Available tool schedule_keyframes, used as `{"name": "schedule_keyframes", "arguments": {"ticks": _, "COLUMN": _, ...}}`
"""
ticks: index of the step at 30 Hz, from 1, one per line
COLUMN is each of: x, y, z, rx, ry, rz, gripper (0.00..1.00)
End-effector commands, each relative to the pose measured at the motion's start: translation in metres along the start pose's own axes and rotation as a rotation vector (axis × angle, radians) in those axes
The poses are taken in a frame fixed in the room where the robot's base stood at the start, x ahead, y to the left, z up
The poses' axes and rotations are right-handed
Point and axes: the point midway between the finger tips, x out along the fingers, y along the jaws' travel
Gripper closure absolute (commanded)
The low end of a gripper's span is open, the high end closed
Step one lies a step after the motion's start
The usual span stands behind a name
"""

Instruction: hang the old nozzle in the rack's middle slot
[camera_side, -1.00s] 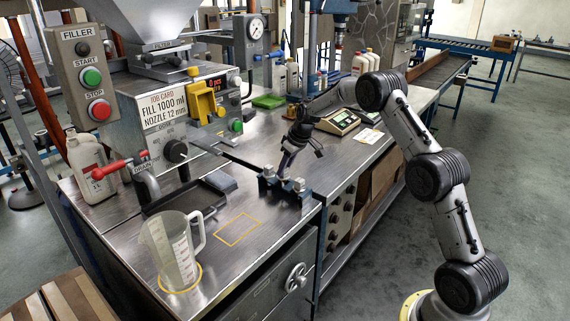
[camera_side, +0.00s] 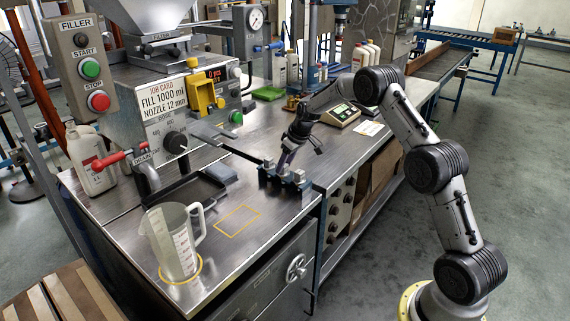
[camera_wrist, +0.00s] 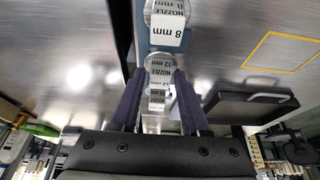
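The nozzle rack (camera_side: 304,196) stands at the front edge of the steel bench, with grey nozzle heads on it. In the wrist view an 8 mm nozzle (camera_wrist: 167,32) sits at the rack's near end. My gripper (camera_side: 285,164) is low over the rack's middle, pointing down. In the wrist view the two purple fingers of my gripper (camera_wrist: 158,82) stand close against both sides of a round nozzle head marked 12 mm (camera_wrist: 160,66), which I take for the old nozzle. They look shut on it. Its lower end and its seating in the slot are hidden.
A black tray (camera_side: 172,202) lies left of the rack, and a clear measuring jug (camera_side: 180,245) stands at the front left. The bench inside the yellow rectangle (camera_side: 238,221) is bare. A scale (camera_side: 341,117) stands behind my gripper.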

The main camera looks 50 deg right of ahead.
Motion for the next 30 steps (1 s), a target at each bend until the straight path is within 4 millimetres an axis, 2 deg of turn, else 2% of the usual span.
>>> {"name": "schedule_keyframes", "arguments": {"ticks": 1, "x": 0.000, "y": 0.000, "z": 0.000, "rx": 0.000, "ry": 0.000, "rz": 0.000, "gripper": 0.43}}
{"name": "schedule_keyframes", "arguments": {"ticks": 3, "x": 0.000, "y": 0.000, "z": 0.000, "rx": 0.000, "ry": 0.000, "rz": 0.000, "gripper": 0.33}}
{"name": "schedule_keyframes", "arguments": {"ticks": 11, "x": 0.000, "y": 0.000, "z": 0.001, "rx": 0.000, "ry": -0.001, "rz": -0.001, "gripper": 0.33}}
{"name": "schedule_keyframes", "arguments": {"ticks": 15, "x": -0.008, "y": 0.000, "z": 0.000, "rx": 0.000, "ry": 0.000, "rz": 0.000, "gripper": 0.33}}
{"name": "schedule_keyframes", "arguments": {"ticks": 20, "x": -0.034, "y": 0.001, "z": -0.001, "rx": 0.000, "ry": 0.003, "rz": 0.002, "gripper": 0.33}}
{"name": "schedule_keyframes", "arguments": {"ticks": 30, "x": -0.106, "y": 0.001, "z": -0.001, "rx": 0.000, "ry": 0.002, "rz": 0.002, "gripper": 0.33}}
